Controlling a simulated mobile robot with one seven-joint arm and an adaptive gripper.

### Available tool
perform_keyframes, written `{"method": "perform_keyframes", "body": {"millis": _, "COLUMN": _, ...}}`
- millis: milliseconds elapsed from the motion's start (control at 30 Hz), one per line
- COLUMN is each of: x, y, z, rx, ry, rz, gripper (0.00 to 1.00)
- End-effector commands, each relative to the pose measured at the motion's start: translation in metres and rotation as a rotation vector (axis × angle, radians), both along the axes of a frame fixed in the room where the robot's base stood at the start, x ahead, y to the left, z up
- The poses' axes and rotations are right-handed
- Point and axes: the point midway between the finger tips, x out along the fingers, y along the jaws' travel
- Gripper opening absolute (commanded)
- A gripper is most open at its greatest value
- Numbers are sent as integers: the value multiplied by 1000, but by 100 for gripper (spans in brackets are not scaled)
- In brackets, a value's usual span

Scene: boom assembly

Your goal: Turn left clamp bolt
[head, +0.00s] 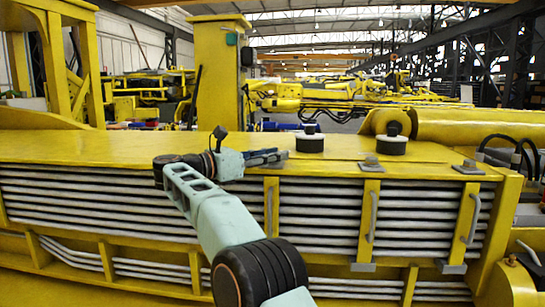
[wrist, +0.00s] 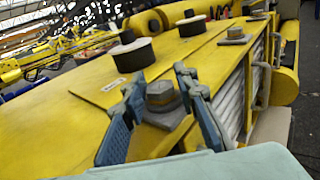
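The left clamp bolt (wrist: 161,96) is a grey hex bolt on a square grey plate, near the edge of the yellow boom top. In the wrist view it shows between the two blue fingers of my gripper (wrist: 159,79). The fingers are open, one on each side of the bolt; contact cannot be told. In the head view my gripper (head: 272,157) is at the boom's top edge above the left clamp (head: 271,207), and the left bolt is hidden behind it.
Two more bolts, the middle one (head: 372,163) and the right one (head: 468,167), sit along the same edge. Silver pipes (head: 320,213) run below the edge.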

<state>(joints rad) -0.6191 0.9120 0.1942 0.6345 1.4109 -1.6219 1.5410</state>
Motion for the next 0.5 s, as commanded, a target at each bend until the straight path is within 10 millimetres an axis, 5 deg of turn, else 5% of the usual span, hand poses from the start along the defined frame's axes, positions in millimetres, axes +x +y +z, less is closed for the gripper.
{"method": "perform_keyframes", "body": {"millis": 500, "x": -8, "y": 12, "z": -3, "rx": 2, "ry": 5, "rz": 2, "gripper": 39}}
